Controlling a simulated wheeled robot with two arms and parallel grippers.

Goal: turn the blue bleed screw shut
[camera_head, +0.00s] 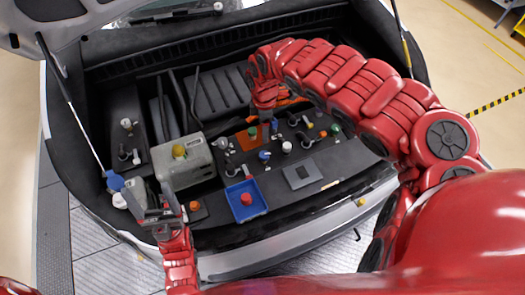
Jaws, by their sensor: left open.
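Several small blue-topped fittings stand in the open car bay, and I cannot tell for sure which is the bleed screw. One blue piece (274,125) is right under my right gripper (267,110). My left gripper (160,205) is open at the front left, beside the grey tank.
The grey tank (185,163) has a yellow cap (179,151). A blue tray (245,211) holding a red piece lies at the bay's front, left of a grey square plate (302,174). A blue-and-white item (116,184) is at the left edge. Red and green caps stand near my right arm.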

